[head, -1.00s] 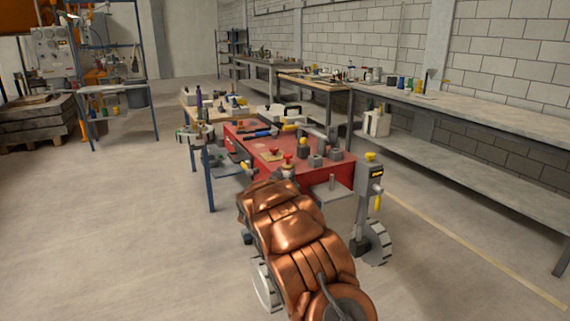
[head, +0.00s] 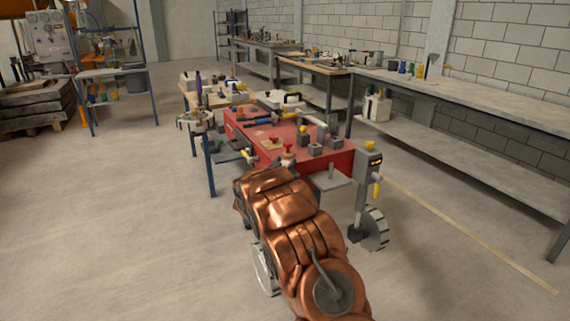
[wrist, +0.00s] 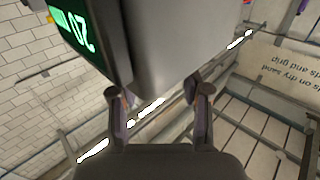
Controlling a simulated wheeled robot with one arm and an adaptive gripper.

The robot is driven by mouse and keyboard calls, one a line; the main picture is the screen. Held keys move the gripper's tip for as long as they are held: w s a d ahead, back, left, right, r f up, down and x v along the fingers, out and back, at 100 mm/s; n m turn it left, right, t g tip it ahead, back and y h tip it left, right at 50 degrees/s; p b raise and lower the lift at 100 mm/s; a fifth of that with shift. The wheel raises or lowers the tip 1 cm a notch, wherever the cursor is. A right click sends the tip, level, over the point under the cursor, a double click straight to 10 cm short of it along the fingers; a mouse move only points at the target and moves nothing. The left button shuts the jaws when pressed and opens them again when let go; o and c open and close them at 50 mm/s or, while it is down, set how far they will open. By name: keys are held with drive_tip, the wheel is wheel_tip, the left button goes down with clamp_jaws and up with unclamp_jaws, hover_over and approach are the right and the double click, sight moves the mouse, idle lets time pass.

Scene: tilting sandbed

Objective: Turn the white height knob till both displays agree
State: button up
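In the head view a grey post at the red sandbed table's (head: 335,162) right corner carries a small display with amber digits (head: 375,162). A pale toothed wheel (head: 376,229) stands near the post's foot. I cannot tell whether it is the white height knob. In the wrist view a dark box has a green display (wrist: 72,28), upside down, seeming to read 20. A smooth grey body (wrist: 180,45) lies beside it, ahead of my fingers. My gripper (wrist: 161,92) is open, its fingers apart with nothing clearly between them. My arm hides it in the head view.
A yellow knob (head: 370,146) tops the post, and a yellow handle (head: 376,189) hangs at its side. A long grey bench (head: 470,110) runs along the right wall. A panel with upside-down text (wrist: 285,68) shows in the wrist view.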

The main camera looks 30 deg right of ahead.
drive_tip(key=o, duration=0.3)
drive_tip(key=shift+o, duration=0.2)
drive_tip(key=v, duration=1.2)
idle(0.5)
